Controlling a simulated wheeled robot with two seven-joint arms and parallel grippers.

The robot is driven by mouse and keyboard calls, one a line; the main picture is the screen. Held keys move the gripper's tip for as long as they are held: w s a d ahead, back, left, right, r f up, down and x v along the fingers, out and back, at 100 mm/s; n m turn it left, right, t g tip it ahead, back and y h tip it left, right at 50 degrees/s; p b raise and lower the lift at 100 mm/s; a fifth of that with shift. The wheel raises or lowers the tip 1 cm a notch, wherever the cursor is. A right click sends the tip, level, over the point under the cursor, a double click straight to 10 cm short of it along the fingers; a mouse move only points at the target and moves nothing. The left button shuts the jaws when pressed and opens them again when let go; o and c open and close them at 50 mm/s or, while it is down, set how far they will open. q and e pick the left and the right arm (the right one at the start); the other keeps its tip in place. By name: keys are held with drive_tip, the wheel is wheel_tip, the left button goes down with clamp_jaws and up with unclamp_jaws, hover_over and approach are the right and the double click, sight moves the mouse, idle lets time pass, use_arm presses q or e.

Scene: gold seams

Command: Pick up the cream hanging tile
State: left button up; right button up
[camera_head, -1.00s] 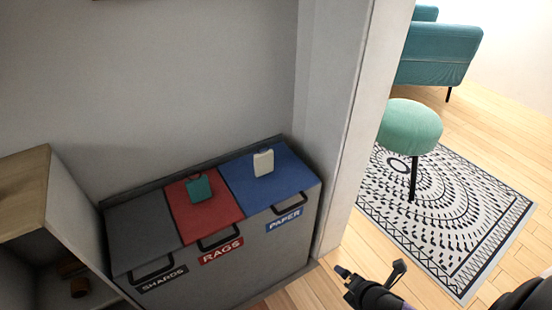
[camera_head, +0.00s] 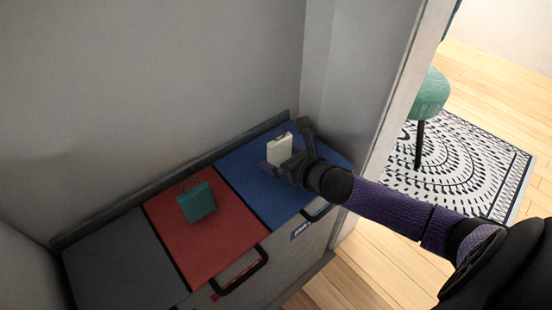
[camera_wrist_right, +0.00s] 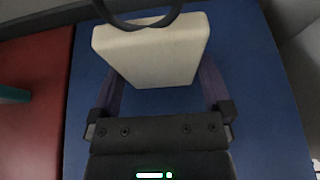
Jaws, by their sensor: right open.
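The cream hanging tile (camera_head: 280,149) stands on the blue lid (camera_head: 245,178) at the right end of the bin unit. In the right wrist view the tile (camera_wrist_right: 152,52) fills the upper middle, with a dark loop at its top edge. My right gripper (camera_head: 283,160) is at the tile, its fingers open. In the wrist view the right gripper (camera_wrist_right: 163,88) has one finger on each side of the tile's lower part. I cannot tell whether either finger touches it. My left gripper is not in view.
A teal tile (camera_head: 197,203) rests on the red lid (camera_head: 225,238), left of the blue one. A grey lid (camera_head: 115,262) lies further left. A wall stands behind the lids, and a wall edge (camera_head: 385,90) rises close to the right. A green stool (camera_head: 430,95) and patterned rug (camera_head: 465,160) lie beyond.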

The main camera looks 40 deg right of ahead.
drive_tip(key=shift+w+f, duration=0.35)
drive_tip(key=shift+w, duration=0.1)
drive_tip(key=shift+r, duration=0.2)
drive_tip(key=shift+c, duration=0.5)
drive_tip(key=c, duration=0.9)
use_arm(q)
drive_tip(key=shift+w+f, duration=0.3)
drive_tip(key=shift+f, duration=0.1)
use_arm(e)
drive_tip(key=shift+c, duration=0.2)
drive_tip(key=shift+r, duration=0.25)
wheel_tip(320, 180, up, 17)
drive_tip(key=p, duration=1.1)
drive_tip(key=shift+f, duration=0.2)
drive_tip(key=shift+r+p, duration=0.3)
drive_tip(key=shift+r, duration=0.25)
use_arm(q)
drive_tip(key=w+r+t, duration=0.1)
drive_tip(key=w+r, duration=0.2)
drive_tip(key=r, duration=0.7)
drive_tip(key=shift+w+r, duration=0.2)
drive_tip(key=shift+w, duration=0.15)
use_arm(e)
drive_tip(key=shift+f, duration=0.1)
